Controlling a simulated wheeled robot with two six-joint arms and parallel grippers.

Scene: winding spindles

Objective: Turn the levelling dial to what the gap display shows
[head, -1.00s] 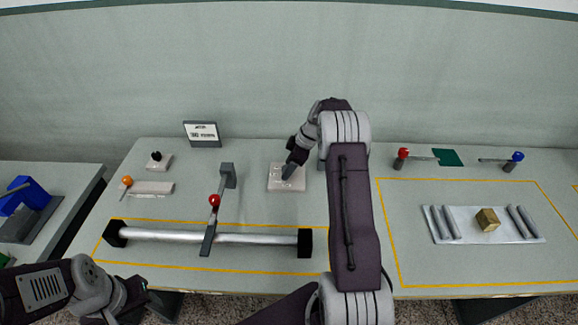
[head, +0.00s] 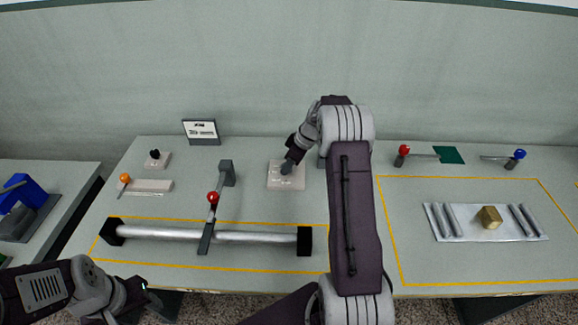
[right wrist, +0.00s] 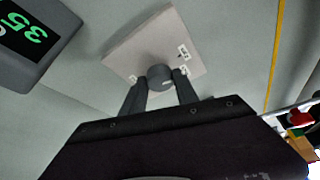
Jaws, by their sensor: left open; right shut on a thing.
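The levelling dial is a round grey knob (right wrist: 160,74) on a pale square plate (head: 286,184). Small white number labels sit around the knob, too small to read surely. My right gripper (right wrist: 160,88) is shut on the knob, one finger on each side; in the head view its wrist partly hides the dial. The gap display (right wrist: 35,40) is a dark box with green digits. "35" shows tilted, with another character cut off at the picture's edge. My left gripper (head: 150,302) is open and empty at the table's front edge, away from the dial.
A silver roller (head: 255,237) with black ends lies front left, below a red-knobbed lever (head: 212,197). An orange-knobbed slider (head: 124,178) and a small sign (head: 201,132) stand at left. A tray (head: 448,234) with rods and a brass block lies right.

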